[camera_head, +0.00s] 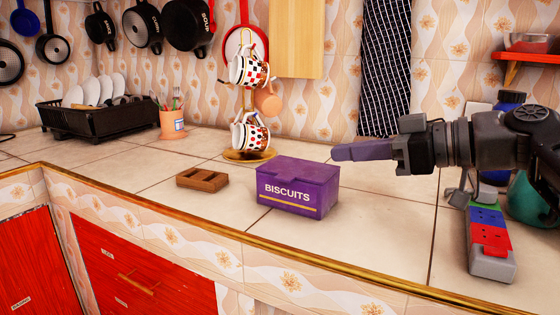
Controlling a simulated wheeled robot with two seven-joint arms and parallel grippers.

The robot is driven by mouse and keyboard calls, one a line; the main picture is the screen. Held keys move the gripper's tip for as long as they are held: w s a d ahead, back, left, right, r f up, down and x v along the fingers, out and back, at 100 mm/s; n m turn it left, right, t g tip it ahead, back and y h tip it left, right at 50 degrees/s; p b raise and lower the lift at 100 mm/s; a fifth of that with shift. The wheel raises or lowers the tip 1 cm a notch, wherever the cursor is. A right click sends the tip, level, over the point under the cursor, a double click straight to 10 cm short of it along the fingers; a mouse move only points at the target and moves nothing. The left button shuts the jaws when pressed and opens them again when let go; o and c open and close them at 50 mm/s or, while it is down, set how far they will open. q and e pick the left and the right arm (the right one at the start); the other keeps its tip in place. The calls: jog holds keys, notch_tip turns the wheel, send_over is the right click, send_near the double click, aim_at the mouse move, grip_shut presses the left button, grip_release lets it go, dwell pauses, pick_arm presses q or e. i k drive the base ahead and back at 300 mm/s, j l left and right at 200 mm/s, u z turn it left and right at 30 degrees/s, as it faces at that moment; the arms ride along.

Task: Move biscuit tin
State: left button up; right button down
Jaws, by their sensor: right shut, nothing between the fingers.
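The biscuit tin (297,188) is a purple box with a lid, the word BISCUITS and a gold stripe on its front. It stands upright on the tiled counter near the front edge. My right gripper (338,153) comes in from the right, with its shut, empty fingers pointing left. The fingertips appear above and a little right of the tin's lid, apart from it. My left gripper is not in view.
A dish rack (95,120) and utensil cup (173,124) are at the back left. A coloured slotted device (489,238) lies at right. Counter between is clear.

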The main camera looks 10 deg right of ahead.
aim_at(312, 201)
jog(key=k, duration=0.9)
